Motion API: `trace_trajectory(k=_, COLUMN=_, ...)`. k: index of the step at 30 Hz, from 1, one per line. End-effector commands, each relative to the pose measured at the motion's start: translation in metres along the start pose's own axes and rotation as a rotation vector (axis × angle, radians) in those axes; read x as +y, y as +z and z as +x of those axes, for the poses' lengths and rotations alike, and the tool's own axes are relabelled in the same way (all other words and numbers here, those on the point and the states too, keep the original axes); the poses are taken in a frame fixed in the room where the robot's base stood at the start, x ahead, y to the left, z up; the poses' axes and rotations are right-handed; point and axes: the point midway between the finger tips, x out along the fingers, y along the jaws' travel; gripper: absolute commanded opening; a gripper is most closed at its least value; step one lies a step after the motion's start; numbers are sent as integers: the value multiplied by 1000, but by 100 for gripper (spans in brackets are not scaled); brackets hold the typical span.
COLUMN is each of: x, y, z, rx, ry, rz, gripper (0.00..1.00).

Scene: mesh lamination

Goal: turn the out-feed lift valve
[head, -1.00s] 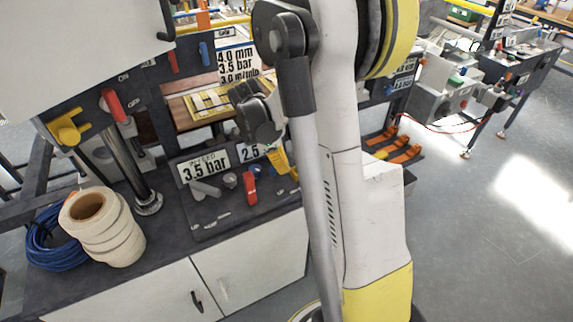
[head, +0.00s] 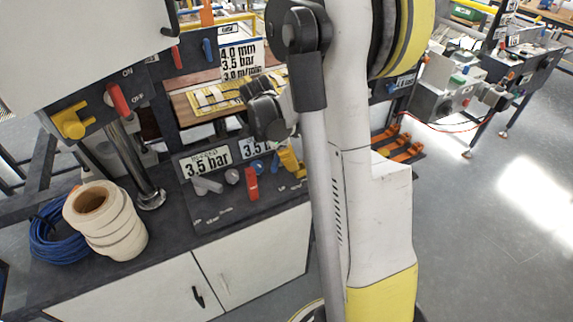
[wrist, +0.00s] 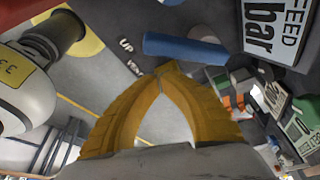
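The out-feed lift valve is most likely the blue handle (head: 275,163) on the dark panel. In the wrist view the blue handle (wrist: 185,47) lies just beyond my fingertips, beside the labels UP and VENT. My gripper (wrist: 163,72) has yellow fingers whose tips meet, with nothing visible between them. The fingers look apart from the handle, though contact is hard to judge. In the head view my gripper (head: 292,168) hangs at the panel's right end. The right-hand display (head: 258,147) reads 3.5, its end hidden by my arm.
The in-feed display (head: 206,162) reads 3.5 bar. A red handle (head: 251,184), a grey handle (head: 207,186) and a round knob (head: 232,176) stand left of my gripper. White rolls (head: 108,222) and a blue hose coil (head: 55,232) occupy the bench's left. Open floor lies right.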

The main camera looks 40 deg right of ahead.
Motion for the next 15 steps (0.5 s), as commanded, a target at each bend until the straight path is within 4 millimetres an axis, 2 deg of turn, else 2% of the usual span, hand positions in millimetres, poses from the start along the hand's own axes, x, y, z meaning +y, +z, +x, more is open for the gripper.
trace_trajectory(k=2, x=0, y=-14, z=3, rx=1, ry=-1, rz=1, gripper=0)
trace_trajectory(k=3, x=-2, y=-12, z=-15, rx=1, ry=-2, rz=-3, gripper=0)
trace_trajectory(k=9, x=-8, y=-13, z=-63, rx=2, ry=-1, rz=-3, gripper=0)
trace_trajectory(k=15, x=-11, y=-14, z=-90, rx=2, ry=0, rz=-1, gripper=0)
